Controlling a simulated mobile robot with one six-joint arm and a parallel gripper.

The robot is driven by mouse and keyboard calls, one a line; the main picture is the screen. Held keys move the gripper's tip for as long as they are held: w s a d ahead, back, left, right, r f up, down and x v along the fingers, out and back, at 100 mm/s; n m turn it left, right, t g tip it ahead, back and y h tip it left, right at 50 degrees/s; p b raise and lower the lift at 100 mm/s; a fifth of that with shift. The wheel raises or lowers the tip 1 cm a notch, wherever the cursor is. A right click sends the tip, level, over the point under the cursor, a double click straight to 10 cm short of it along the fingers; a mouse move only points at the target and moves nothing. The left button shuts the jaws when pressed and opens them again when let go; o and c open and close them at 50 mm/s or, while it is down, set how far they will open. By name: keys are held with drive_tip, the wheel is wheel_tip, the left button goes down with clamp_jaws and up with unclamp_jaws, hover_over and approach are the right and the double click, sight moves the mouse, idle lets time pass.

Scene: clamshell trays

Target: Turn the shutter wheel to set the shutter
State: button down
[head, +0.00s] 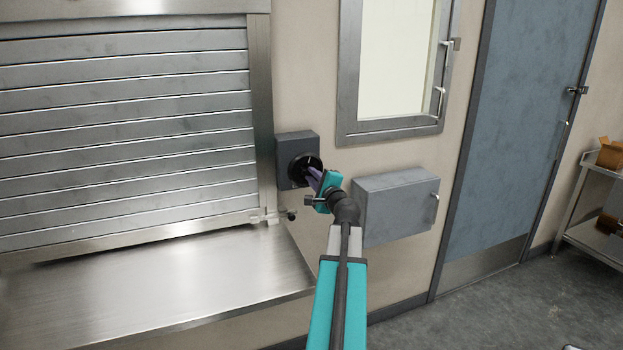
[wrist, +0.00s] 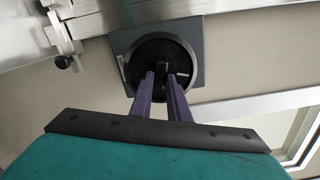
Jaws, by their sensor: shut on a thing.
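The shutter wheel is a round black wheel (wrist: 147,60) on a dark grey wall box (head: 292,143), just right of the shutter frame. The slatted metal shutter (head: 125,120) fills the left of the head view, its slats reaching down close to the steel counter. My gripper (wrist: 163,82) faces the wheel, with its two purple fingers shut on a black raised part in the middle of the wheel. In the head view my gripper partly hides the wheel. A small light mark shows on the wheel's face in the wrist view.
A small latch with a dark knob (head: 290,214) sits at the shutter's lower right corner. A steel counter (head: 170,285) juts out below the shutter. A grey wall box (head: 397,205) is right of my gripper, under a framed window (head: 393,65). A blue door (head: 515,140) stands farther right.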

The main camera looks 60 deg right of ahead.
drive_tip(key=shift+f+n+b, duration=0.15)
drive_tip(key=shift+n+b, duration=0.65)
drive_tip(key=shift+b, duration=0.8)
drive_tip(key=n+b, duration=0.1)
drive_tip(key=b, duration=0.2)
drive_tip(key=shift+n, duration=0.4)
drive_tip(key=shift+r+n+b, duration=0.2)
drive_tip(key=shift+n+b, duration=0.1)
drive_tip(key=shift+b, duration=0.15)
drive_tip(key=c, duration=1.7)
unclamp_jaws()
drive_tip(key=shift+s, duration=0.1)
